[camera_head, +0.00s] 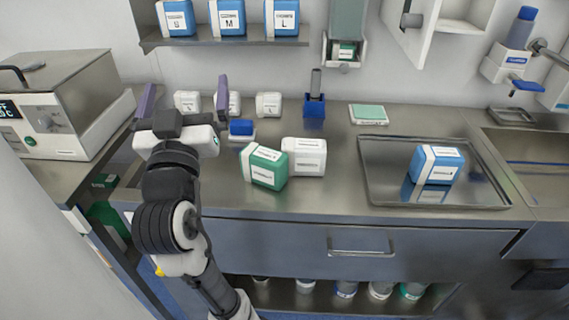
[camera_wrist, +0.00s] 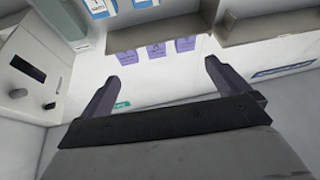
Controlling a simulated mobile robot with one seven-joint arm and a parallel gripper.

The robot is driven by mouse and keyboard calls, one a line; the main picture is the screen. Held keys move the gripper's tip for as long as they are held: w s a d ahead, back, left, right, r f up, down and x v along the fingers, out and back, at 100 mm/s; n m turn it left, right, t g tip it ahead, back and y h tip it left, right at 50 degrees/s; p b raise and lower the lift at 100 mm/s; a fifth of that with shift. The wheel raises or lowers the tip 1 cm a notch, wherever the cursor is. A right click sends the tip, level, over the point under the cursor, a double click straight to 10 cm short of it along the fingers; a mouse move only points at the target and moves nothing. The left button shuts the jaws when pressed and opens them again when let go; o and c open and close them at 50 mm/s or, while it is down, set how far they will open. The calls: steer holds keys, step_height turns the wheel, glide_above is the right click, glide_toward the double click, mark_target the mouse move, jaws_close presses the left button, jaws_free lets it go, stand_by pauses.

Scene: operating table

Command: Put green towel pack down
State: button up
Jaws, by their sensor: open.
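The green towel pack, a green box with a white label band (camera_head: 264,167), stands on the steel counter (camera_head: 330,205), slightly turned, close beside a white pack (camera_head: 305,156). It is right of my gripper and apart from it. My gripper (camera_head: 186,98) is raised over the left part of the counter, with its two purple fingers wide apart. In the wrist view my gripper (camera_wrist: 155,85) is open with nothing between its fingers. The green pack cannot be made out in the wrist view.
A steel tray (camera_head: 378,185) with a blue-and-white pack (camera_head: 437,164) lies at right, before the sink (camera_head: 540,160). A boxy device (camera_head: 62,103) stands at left. Small white packs (camera_head: 268,104) and a blue holder (camera_head: 314,107) stand behind. Counter front between green pack and tray is clear.

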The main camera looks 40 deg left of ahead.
step_height(320, 180, down, 7)
steer(key=w+d+m+h, duration=0.1)
steer(key=d+m+h, duration=0.15)
steer(key=h, duration=0.35)
steer(key=m+g+h, duration=0.4)
steer(key=m+h, duration=0.1)
steer(key=h, duration=0.1)
glide_toward(258, 169)
steer(key=shift+n, duration=0.25)
steer(key=p+x, duration=0.1)
steer(key=x, duration=0.6)
steer(key=shift+w+a+f, duration=0.1)
steer(key=shift+w+f, duration=0.05)
steer(key=shift+f, duration=0.1)
steer(key=shift+p+x, duration=0.7)
steer(key=shift+x, duration=1.95)
steer(key=shift+r, duration=0.1)
steer(key=c, duration=0.9)
steer(key=shift+o, duration=0.2)
steer(key=shift+r, duration=0.1)
